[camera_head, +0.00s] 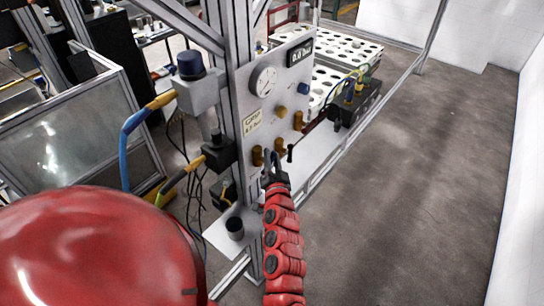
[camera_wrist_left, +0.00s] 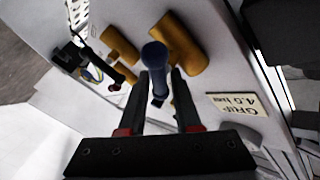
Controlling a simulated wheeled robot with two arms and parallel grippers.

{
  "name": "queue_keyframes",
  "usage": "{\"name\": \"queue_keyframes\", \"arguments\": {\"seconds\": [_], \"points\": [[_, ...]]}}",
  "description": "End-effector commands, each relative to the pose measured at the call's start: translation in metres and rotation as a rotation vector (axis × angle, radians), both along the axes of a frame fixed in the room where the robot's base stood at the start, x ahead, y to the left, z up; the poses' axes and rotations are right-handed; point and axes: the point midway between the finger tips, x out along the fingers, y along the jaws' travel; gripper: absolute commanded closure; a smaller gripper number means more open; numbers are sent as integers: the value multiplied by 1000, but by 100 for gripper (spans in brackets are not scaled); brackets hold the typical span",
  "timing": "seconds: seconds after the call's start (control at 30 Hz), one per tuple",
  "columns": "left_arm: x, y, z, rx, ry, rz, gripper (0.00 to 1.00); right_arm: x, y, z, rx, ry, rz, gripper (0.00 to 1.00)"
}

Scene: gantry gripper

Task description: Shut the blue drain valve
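The blue drain valve shows in the left wrist view as a dark blue rounded handle (camera_wrist_left: 155,58) on a short stem, by the white panel. My left gripper (camera_wrist_left: 160,75) has its two black fingers apart, one on each side of the blue handle. A gap shows on the right side; whether the left finger touches it I cannot tell. In the head view my left gripper (camera_head: 274,163) is at the panel's lower edge, below the brass fittings (camera_head: 278,146). There the fingers largely hide the valve. My right gripper is not in view.
The panel (camera_head: 244,88) carries a round gauge (camera_head: 263,81), a digital display (camera_head: 299,53) and a label (camera_wrist_left: 238,104). A small black lever (camera_head: 290,153) is close on the gripper's right. A metal post and hanging cables stand on the left. Open floor (camera_head: 420,190) lies on the right.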

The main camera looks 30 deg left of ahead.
Motion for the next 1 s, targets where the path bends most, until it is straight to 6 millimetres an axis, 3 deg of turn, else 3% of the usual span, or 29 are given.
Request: {"name": "queue_keyframes", "arguments": {"seconds": [0.17, 0.37, 1.0], "points": [[0, 0, 0, 0, 0, 0, 68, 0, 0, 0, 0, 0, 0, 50], [0, 0, 0, 1, -1, -1, 100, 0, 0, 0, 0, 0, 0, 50], [1, -2, 2, 5, 5, -4, 100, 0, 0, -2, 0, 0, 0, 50]]}}
